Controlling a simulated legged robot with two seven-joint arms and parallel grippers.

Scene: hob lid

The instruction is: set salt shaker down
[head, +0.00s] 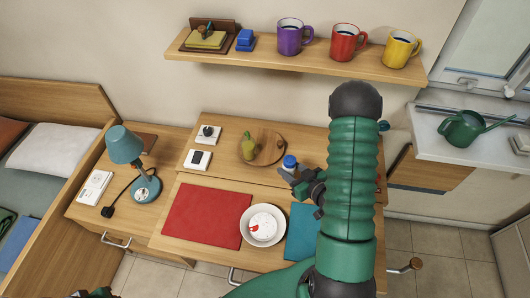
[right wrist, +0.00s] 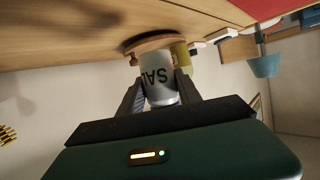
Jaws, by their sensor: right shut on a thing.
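The salt shaker (head: 290,162) has a blue cap and stands out beside the round wooden board in the head view. My right gripper (head: 303,183) is shut on it. In the right wrist view the shaker (right wrist: 158,88) is white with dark letters, held between the two fingers (right wrist: 160,95). The letters appear upside down there, as does the room. I cannot tell whether its base touches the desk. A dark piece of my left gripper (head: 98,293) shows at the bottom left edge; its fingers cannot be made out.
Switch plates (head: 199,160) and a teal lamp (head: 126,148) are further left. A shelf (head: 290,59) with mugs hangs above.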

